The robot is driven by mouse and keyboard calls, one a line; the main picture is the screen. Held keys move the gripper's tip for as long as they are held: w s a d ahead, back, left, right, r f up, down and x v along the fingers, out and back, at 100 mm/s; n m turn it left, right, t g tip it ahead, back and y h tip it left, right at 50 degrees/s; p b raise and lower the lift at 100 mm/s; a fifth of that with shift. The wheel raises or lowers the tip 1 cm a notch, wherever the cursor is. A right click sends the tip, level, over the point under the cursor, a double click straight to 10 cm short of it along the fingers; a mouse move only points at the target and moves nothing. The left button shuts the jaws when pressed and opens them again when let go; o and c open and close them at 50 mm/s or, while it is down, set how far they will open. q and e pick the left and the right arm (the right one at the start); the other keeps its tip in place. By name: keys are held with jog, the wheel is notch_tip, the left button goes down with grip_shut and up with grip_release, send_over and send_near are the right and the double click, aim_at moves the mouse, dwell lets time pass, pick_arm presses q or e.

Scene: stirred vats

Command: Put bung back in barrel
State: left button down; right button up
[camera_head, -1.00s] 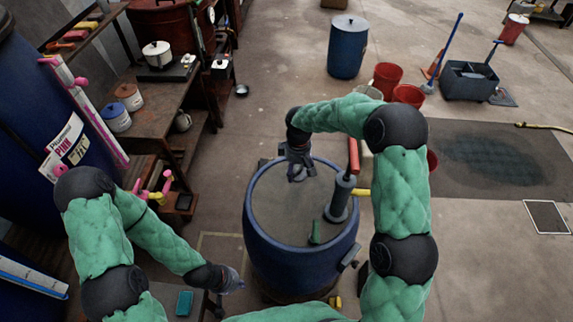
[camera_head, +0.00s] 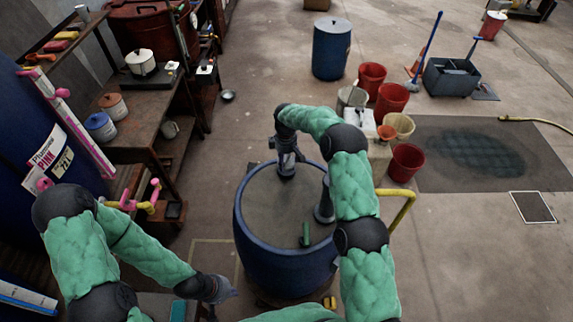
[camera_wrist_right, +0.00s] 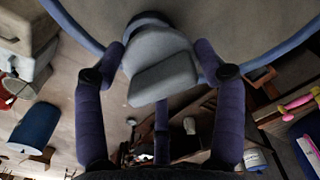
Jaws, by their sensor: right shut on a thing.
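The blue barrel (camera_head: 285,262) stands upright in front of me, with a flat grey-brown top. My right gripper (camera_head: 287,168) is at the far side of this top.
A grey pump (camera_head: 323,208) on the barrel top is partly hidden by my right arm. A small green object (camera_head: 306,235) lies on the top. A workbench (camera_head: 150,125) is at left; red buckets (camera_head: 406,162) stand at right.

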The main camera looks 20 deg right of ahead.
aim_at(287, 159)
jog(key=shift+w+d+f, duration=0.2)
jog(key=shift+w+f, duration=0.3)
jog(key=shift+f, duration=0.1)
jog(key=shift+w+d+f, duration=0.2)
jog(key=shift+w+f, duration=0.25)
jog(key=shift+f, duration=1.7)
jog(key=shift+f+b, duration=0.1)
jog(key=shift+b, duration=0.2)
jog(key=shift+f, duration=0.25)
jog(key=o, duration=1.1)
jog(key=shift+o, duration=0.2)
jog(key=shift+r, duration=0.1)
jog(key=shift+w+r, duration=0.1)
jog(key=shift+r, duration=0.45)
notch_tip(287, 159, up, 11)
jog(key=shift+r+p, duration=0.15)
jog(key=shift+p, duration=0.35)
